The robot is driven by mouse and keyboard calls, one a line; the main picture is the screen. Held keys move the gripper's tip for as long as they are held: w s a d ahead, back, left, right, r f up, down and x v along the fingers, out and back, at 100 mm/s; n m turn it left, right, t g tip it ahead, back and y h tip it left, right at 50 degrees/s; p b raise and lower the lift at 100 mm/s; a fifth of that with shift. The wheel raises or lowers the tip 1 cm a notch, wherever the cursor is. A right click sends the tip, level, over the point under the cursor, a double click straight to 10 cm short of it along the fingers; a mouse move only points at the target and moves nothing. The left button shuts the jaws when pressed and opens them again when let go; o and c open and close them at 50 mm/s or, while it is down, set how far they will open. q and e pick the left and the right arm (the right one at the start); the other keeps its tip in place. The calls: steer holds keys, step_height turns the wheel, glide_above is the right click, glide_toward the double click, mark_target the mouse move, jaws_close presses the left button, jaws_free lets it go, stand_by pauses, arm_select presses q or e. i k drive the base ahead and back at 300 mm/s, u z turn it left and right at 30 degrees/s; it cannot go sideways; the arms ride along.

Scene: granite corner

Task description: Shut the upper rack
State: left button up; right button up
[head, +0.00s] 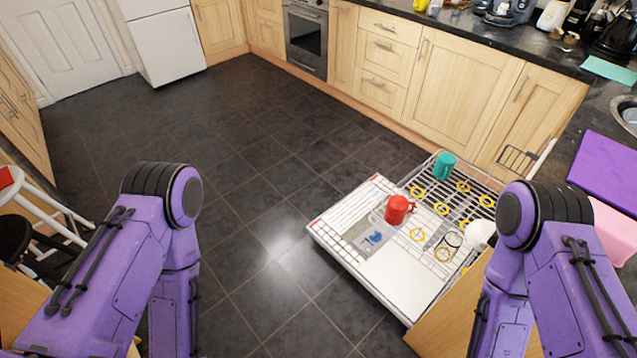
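A dishwasher stands open at the right, its white door (401,284) folded down flat over the floor. A grey wire rack (476,174) with yellow rings is pulled out above the door. I cannot tell for sure whether this is the upper rack, or whether a second rack lies under it. A teal mug (444,166) is at the rack's far side, and a red mug (397,209) is nearer its left edge. A white dish (480,232) is partly hidden by my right arm. Both my arms show, but neither gripper is in view.
Dark tiled floor (262,200) is clear left of the door. Wooden cabinets (465,90) line the back. A dark counter with a purple board (608,180) and a pink board (613,230) runs along the right. A white stool (40,200) stands at the left.

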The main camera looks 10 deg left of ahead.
mark_target(452, 218)
steer(key=u, duration=0.4)
steer(key=i, duration=1.9)
steer(key=z, duration=1.8)
